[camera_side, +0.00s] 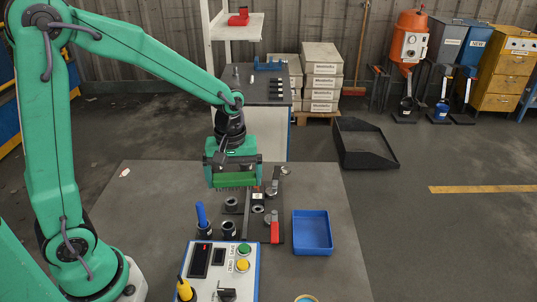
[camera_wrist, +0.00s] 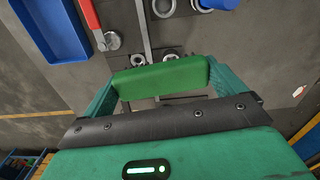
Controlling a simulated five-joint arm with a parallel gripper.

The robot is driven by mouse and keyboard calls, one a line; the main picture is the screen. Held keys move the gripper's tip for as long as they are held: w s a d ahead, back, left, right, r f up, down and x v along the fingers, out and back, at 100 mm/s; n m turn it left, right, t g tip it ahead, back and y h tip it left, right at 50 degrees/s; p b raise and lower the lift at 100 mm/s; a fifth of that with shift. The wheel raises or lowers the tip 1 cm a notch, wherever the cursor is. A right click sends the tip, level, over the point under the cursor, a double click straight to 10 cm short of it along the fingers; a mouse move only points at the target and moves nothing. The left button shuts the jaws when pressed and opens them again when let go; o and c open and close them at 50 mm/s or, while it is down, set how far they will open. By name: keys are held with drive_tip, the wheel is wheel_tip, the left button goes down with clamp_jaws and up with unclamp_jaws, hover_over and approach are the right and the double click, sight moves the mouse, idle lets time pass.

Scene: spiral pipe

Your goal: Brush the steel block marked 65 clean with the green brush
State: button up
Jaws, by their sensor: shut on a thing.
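My gripper (camera_side: 233,163) is above the far part of the grey work table, shut on the green brush (camera_side: 236,180). The bristles point down and are clear of the table. In the wrist view the brush (camera_wrist: 160,76) shows as a green bar between the two fingers. A dark fixture plate (camera_side: 270,234) lies on the table, just nearer the camera than the brush. A small block with a pale mark (camera_side: 257,208) sits on it. I cannot read a 65 on it, so I cannot tell if it is the steel block.
A red-handled clamp (camera_side: 275,230) stands on the plate, with a blue tray (camera_side: 312,232) to its right. Dark cups, one with a blue-handled tool (camera_side: 202,215), stand left. A control box (camera_side: 222,268) is at the front.

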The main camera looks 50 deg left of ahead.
drive_tip(key=o, duration=0.3)
drive_tip(key=shift+c, duration=0.8)
drive_tip(key=shift+w, duration=0.1)
drive_tip(key=w+a+r+n, duration=0.1)
drive_tip(key=w+a+n, duration=0.2)
drive_tip(key=w+n, duration=0.7)
drive_tip(key=shift+r+n, duration=0.2)
drive_tip(key=shift+n, duration=3.2)
drive_tip(key=shift+f, duration=0.1)
drive_tip(key=shift+f, duration=1.95)
